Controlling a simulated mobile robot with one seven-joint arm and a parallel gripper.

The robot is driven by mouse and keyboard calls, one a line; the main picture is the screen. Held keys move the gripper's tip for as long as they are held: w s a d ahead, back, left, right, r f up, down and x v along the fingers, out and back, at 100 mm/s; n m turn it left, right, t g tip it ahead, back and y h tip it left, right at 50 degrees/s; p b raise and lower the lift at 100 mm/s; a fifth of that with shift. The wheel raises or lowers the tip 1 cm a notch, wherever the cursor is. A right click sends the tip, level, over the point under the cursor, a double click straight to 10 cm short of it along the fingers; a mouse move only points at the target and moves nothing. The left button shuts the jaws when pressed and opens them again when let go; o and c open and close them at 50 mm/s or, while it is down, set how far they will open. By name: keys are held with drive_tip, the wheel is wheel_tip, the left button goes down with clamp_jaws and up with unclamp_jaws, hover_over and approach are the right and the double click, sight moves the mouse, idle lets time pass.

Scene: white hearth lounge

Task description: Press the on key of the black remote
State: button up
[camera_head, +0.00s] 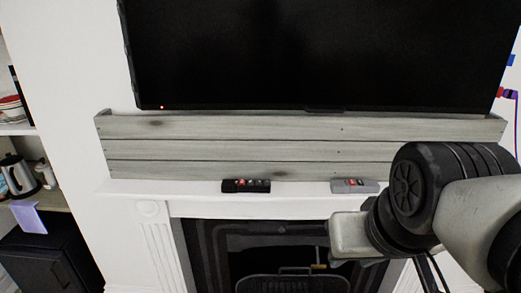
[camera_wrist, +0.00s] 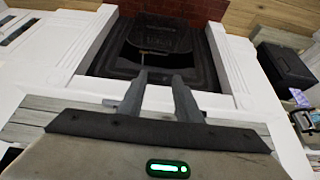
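The black remote (camera_head: 246,186) lies on the white mantel in the head view, with small red and pale keys on its top. Its individual key markings are too small to read. It cannot be made out in the wrist view. A grey remote (camera_head: 355,186) lies to its right on the same mantel. In the wrist view my gripper (camera_wrist: 159,80) has its two fingers apart with nothing between them. In the head view my arm reaches in from the right, in front of the mantel and right of the black remote; the fingers are hidden there.
A wooden plank box (camera_head: 300,153) stands along the mantel (camera_head: 300,206) behind the remotes. A dark television (camera_head: 320,50) with a red light hangs above. The fireplace (camera_head: 215,235) opens below. Shelves with a kettle (camera_head: 17,176) are at left.

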idle(0.4)
clamp_jaws()
idle(1.6)
